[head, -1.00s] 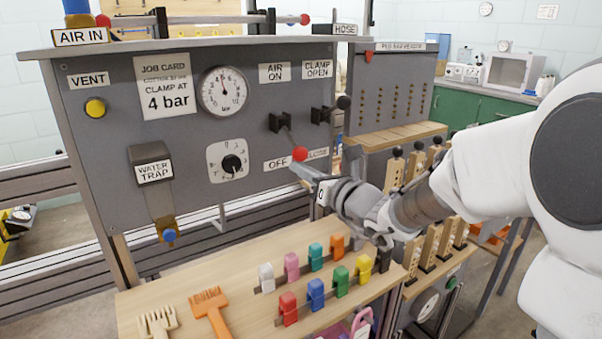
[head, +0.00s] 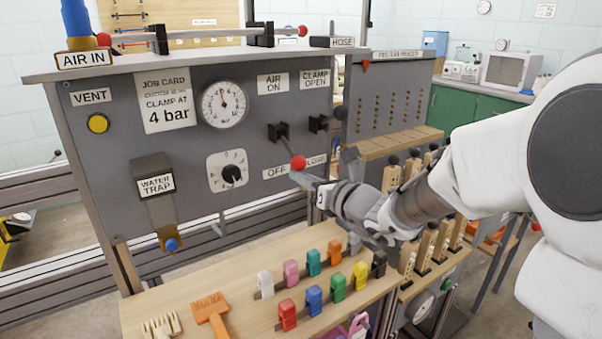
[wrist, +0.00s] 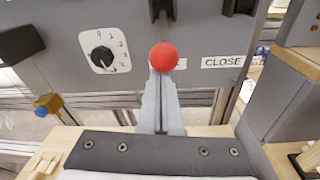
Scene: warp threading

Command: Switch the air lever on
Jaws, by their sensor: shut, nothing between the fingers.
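The air lever (head: 298,162) is a thin grey rod with a red ball knob, under the AIR ON label (head: 274,84) and above the OFF label (head: 276,172). It slants down from its dark bracket, with the knob at the OFF end. My gripper (head: 304,178) is shut and empty, its fingertips just below the knob in the head view. In the wrist view the red knob (wrist: 164,57) sits right at the tips of my shut fingers (wrist: 162,85). I cannot tell whether they touch it.
A second lever (head: 335,117) for the clamp stands close on the right of the grey panel (head: 110,180). A pressure gauge (head: 223,98) and a dial (head: 230,172) are to the left. Coloured clips (head: 314,300) stand on the wooden shelf below.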

